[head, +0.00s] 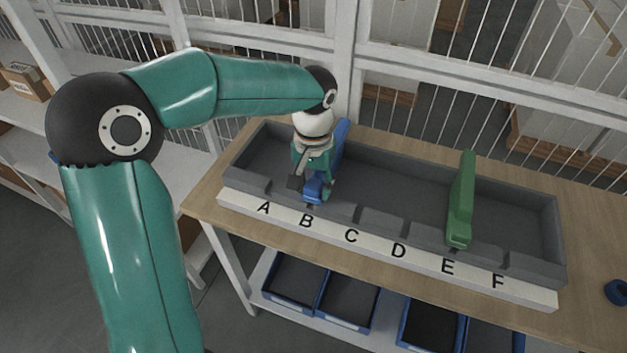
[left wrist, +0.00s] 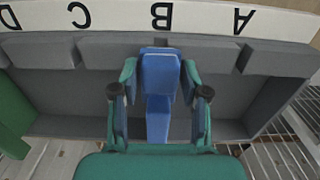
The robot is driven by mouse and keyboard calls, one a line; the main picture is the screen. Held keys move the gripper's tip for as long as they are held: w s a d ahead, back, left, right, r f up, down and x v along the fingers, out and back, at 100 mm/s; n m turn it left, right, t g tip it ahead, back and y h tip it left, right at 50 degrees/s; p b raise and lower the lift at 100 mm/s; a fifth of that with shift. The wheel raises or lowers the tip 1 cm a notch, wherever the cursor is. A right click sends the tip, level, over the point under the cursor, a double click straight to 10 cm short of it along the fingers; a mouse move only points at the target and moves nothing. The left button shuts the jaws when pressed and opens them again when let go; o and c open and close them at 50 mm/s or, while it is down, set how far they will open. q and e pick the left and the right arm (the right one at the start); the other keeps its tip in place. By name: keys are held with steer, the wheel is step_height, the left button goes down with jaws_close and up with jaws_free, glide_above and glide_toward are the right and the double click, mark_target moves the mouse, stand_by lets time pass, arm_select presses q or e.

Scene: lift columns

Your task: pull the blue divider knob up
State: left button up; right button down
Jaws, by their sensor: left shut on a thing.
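The blue divider (head: 340,140) stands across the grey trough (head: 390,192) at the slot by letter B. Its knob (head: 313,190) is at the front end, near the lettered strip. My left gripper (head: 312,184) comes down on the knob from above and is shut on it. In the left wrist view the blue knob (left wrist: 160,75) sits between the two green fingers of my left gripper (left wrist: 158,85). The divider runs on behind the knob toward the trough's far wall. The gripper hides part of the divider in the head view. My right gripper is not in view.
A green divider (head: 462,200) stands in the trough at letter E. The trough rests on a wooden table (head: 590,315). A white barred fence (head: 440,80) rises behind it. Blue bins (head: 345,300) sit on a shelf below. A blue ring-like object (head: 617,292) lies at the right.

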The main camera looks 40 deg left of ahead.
mark_target(314, 184)
arm_select(q)
steer(key=shift+w+r, duration=0.1)
steer(key=shift+r, duration=0.35)
steer(key=shift+c, duration=0.9)
steer(key=shift+r+p, duration=0.35)
steer(key=shift+p, duration=0.05)
steer(key=shift+r, duration=0.25)
steer(key=shift+f, duration=0.1)
steer(key=o, duration=0.9)
steer(key=shift+o, duration=0.2)
steer(key=shift+p, duration=0.3)
step_height(314, 184, up, 9)
steer(key=p, duration=0.7)
